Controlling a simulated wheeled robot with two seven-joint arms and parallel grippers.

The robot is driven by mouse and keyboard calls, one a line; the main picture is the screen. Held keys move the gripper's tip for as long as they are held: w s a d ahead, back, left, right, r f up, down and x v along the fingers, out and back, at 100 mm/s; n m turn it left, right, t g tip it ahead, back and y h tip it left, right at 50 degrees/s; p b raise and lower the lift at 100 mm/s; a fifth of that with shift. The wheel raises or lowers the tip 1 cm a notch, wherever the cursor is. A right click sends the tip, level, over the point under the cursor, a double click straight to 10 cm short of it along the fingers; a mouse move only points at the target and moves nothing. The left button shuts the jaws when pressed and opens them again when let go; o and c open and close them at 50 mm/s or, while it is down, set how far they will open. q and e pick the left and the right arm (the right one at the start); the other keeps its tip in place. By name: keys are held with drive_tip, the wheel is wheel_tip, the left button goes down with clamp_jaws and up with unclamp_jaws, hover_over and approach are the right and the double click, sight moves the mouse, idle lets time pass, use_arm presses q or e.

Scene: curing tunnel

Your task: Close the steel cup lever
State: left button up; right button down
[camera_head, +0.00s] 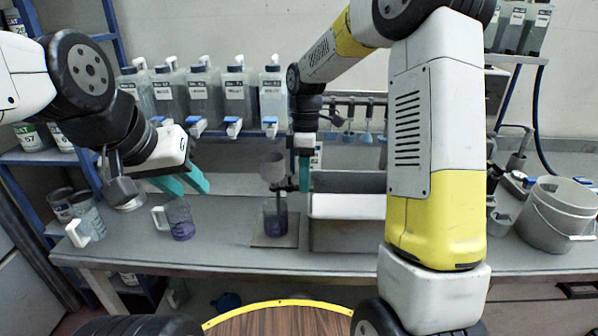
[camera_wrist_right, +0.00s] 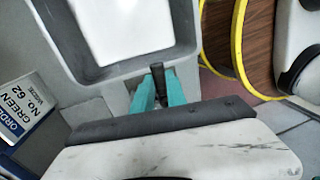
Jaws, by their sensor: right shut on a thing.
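The grey steel cup (camera_head: 272,166) is in the head view, held above a clear beaker with purple liquid (camera_head: 275,222) on a small square base (camera_head: 262,240). My right gripper (camera_head: 304,188) points down just right of the cup. In the right wrist view its teal fingers (camera_wrist_right: 159,98) are shut on a dark handle (camera_wrist_right: 157,76), which appears to be the cup's lever. The lever's joint at the cup is too small to read. My left gripper (camera_head: 188,187) is open and empty, above the bench left of the cup.
A clear jug with purple liquid (camera_head: 180,220) stands below my left gripper. A grey basin (camera_head: 340,236) is close right of the cup. Several labelled bottles (camera_head: 201,90) line the back. A white bucket (camera_head: 556,218) stands at the right.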

idle(0.4)
drive_tip(key=c, duration=1.6)
unclamp_jaws()
drive_tip(key=shift+w+d+r, duration=0.1)
drive_tip(key=shift+w+r, duration=0.15)
drive_tip(key=shift+r, duration=1.05)
drive_tip(key=shift+w+a+r, duration=0.1)
drive_tip(key=shift+w+r, duration=0.15)
drive_tip(key=shift+r, duration=1)
drive_tip(key=shift+w+d+r, duration=0.1)
drive_tip(key=shift+w+r, duration=0.15)
drive_tip(key=shift+r, duration=1.05)
drive_tip(key=shift+r, duration=0.1)
drive_tip(key=s+d+r+m+t, duration=0.1)
drive_tip(key=s+d+m+t, duration=0.1)
drive_tip(key=s+m, duration=0.3)
drive_tip(key=s+d+r+m+t+y, duration=0.1)
drive_tip(key=s+d+r+m+t, duration=0.1)
drive_tip(key=s+m, duration=0.3)
drive_tip(key=s+d+r+m+t, duration=0.2)
drive_tip(key=s+m+t, duration=0.2)
drive_tip(key=s, duration=0.7)
drive_tip(key=shift+d+r+m+y, duration=0.2)
drive_tip(key=shift+m+y, duration=0.2)
drive_tip(key=shift+m, duration=0.5)
